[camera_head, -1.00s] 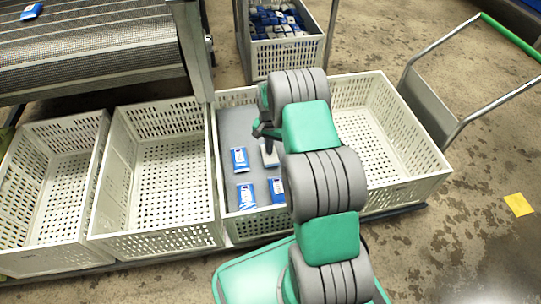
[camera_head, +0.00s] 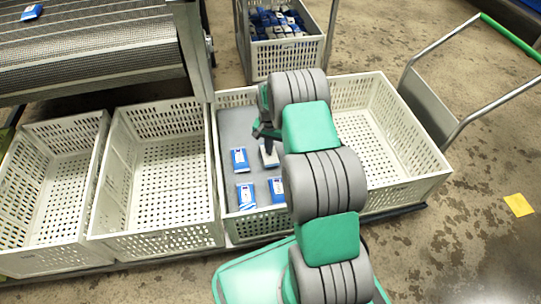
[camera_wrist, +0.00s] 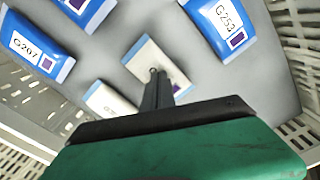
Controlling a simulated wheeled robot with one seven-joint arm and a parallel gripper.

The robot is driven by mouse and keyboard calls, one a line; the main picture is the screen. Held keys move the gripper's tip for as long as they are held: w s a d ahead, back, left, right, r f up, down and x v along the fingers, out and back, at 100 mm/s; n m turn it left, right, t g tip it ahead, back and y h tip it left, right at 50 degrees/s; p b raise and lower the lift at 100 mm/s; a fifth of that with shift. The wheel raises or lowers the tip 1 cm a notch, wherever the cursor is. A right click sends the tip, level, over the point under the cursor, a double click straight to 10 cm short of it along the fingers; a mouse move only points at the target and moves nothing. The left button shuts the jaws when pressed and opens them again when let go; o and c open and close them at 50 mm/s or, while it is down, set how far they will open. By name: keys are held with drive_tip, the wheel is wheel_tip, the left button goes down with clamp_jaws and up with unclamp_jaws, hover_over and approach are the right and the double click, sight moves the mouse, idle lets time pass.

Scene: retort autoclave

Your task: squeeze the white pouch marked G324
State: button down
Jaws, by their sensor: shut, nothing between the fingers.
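A white pouch (camera_wrist: 170,64) lies flat on the grey sheet in the middle of the wrist view, under my fingertips. No full code can be read on it, as my gripper covers part of it. It also shows as a pale pouch (camera_head: 269,157) in the head view, just below my gripper (camera_head: 265,132). A second white pouch (camera_wrist: 104,98) lies to its lower left, its code only partly readable. My gripper (camera_wrist: 154,74) is shut and empty, its tips over the middle white pouch. I cannot tell whether they touch it.
Blue pouches marked G207 (camera_wrist: 32,45) and G253 (camera_wrist: 222,28) lie close by on the sheet. The crate's slotted walls (camera_wrist: 300,40) surround them. Empty crates (camera_head: 160,230) stand to the left. A crate of pouches (camera_head: 285,55) stands behind.

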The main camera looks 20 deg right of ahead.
drive_tip(key=shift+s+a+f, duration=0.1)
drive_tip(key=shift+s+f, duration=0.25)
drive_tip(key=shift+f, duration=0.1)
wheel_tip(320, 180, up, 8)
drive_tip(key=p, duration=0.5)
drive_tip(key=shift+w+r+p, duration=0.25)
drive_tip(key=shift+w+p, duration=0.05)
